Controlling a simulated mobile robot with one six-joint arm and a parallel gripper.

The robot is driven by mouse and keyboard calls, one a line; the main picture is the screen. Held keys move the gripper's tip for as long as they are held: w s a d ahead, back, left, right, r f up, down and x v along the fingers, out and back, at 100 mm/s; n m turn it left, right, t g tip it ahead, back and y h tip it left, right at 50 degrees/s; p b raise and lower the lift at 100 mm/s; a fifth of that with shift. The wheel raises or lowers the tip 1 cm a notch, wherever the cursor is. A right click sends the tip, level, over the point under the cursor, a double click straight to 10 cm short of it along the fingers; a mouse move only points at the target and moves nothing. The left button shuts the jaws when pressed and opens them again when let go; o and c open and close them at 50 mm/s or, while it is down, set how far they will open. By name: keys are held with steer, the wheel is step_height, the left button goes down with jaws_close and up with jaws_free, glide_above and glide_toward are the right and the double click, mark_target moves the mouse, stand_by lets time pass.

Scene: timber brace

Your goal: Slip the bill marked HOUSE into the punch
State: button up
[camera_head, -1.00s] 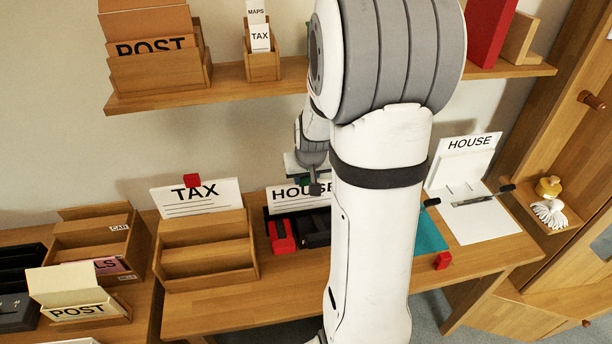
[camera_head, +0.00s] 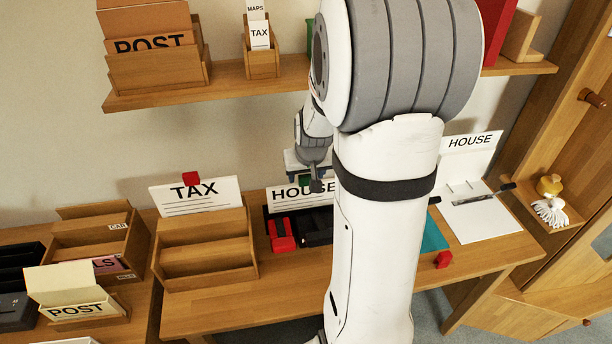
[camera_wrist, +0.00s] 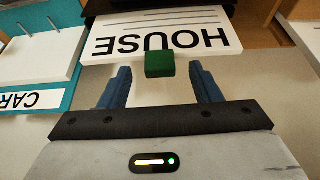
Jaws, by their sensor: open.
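The bill marked HOUSE (camera_head: 288,196) is a white card with ruled lines, standing upright at the back of the desk, partly behind my arm. In the wrist view the HOUSE bill (camera_wrist: 160,34) appears upside down, with a small green block (camera_wrist: 160,64) at its edge. My gripper (camera_wrist: 162,84) is open. Its blue fingers stand to either side of the green block, short of the card, and nothing is seen clamped between them. A red device (camera_head: 281,234) and a black device (camera_head: 315,230) sit in a dark tray before the bill; I cannot tell which is the punch.
An open HOUSE folder (camera_head: 482,215) with a metal fastener lies on the right. A shelf (camera_head: 290,78) runs above. My arm hides the desk's middle.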

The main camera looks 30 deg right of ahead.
steer(key=v, duration=0.6)
steer(key=shift+s+r, duration=0.1)
stand_by(0.3)
